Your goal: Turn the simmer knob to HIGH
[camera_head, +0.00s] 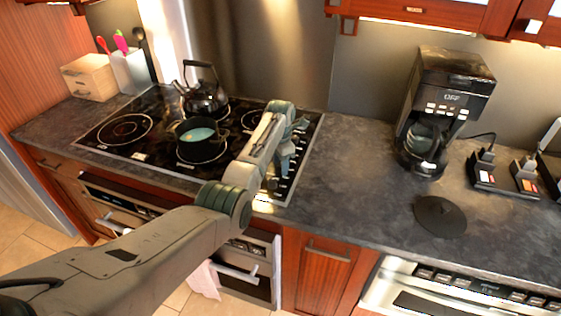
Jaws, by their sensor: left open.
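The black cooktop (110,148) is set in the counter at the left. A row of small control knobs (290,178) runs along its right side, partly hidden by my left arm. The knob labels are too small to read, so I cannot tell which one is the simmer knob. My left gripper (283,172) points down over this knob strip and is open. I cannot tell whether its fingers touch a knob. My right gripper is not in view.
A dark pot (198,141) with pale blue contents and a black kettle (203,92) stand on the cooktop, left of my gripper. A coffee maker (440,105) stands on the counter at the right. The counter (345,165) between is clear.

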